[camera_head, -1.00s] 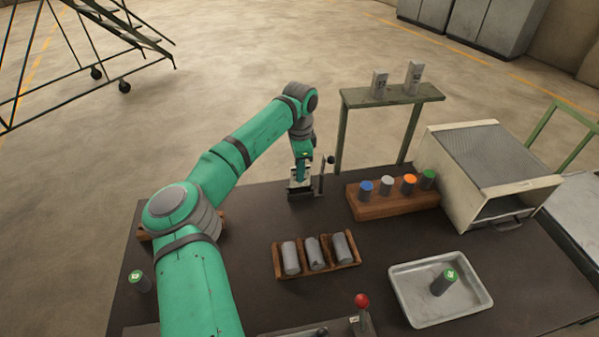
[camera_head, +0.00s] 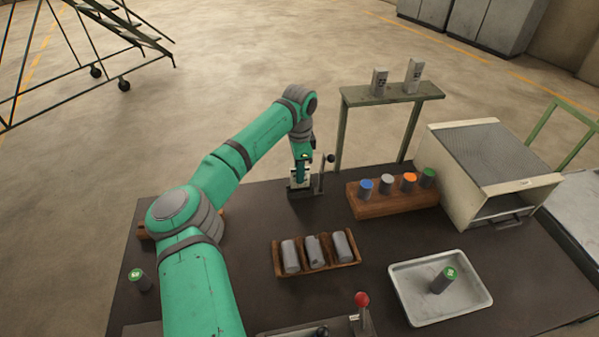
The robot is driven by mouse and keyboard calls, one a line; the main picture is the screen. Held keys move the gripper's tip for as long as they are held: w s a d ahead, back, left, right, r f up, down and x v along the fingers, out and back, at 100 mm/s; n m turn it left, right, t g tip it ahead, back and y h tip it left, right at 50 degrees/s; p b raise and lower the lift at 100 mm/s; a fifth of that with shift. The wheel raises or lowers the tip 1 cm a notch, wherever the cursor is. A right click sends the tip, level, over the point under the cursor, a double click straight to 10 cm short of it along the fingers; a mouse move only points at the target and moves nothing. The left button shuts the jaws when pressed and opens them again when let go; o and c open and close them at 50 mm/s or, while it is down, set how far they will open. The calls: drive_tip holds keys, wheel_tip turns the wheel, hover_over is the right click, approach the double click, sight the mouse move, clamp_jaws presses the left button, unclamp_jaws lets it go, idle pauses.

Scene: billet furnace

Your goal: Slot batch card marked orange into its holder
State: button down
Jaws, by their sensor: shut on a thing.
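My gripper (camera_head: 300,182) points down at the far edge of the dark table, at a small dark fixture (camera_head: 305,193) with an upright lever and black knob. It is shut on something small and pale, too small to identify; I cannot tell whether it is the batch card. No card with an orange mark can be made out, and I cannot tell which thing is its holder. The only clear orange is the top of a cylinder (camera_head: 408,181) in a wooden rack (camera_head: 393,207), between grey and green ones.
A wooden cradle (camera_head: 318,268) holds three grey billets. A metal tray (camera_head: 425,317) holds a green-topped cylinder; another stands at left (camera_head: 140,281). A furnace box (camera_head: 485,170) stands right, a green shelf (camera_head: 390,95) behind. A red-knobbed lever (camera_head: 361,301) rises at the front.

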drive_tip(key=shift+f, duration=1.35)
drive_tip(key=c, duration=1.9)
unclamp_jaws()
drive_tip(key=shift+o, duration=0.2)
wheel_tip(320, 180, up, 11)
drive_tip(key=shift+f, duration=0.1)
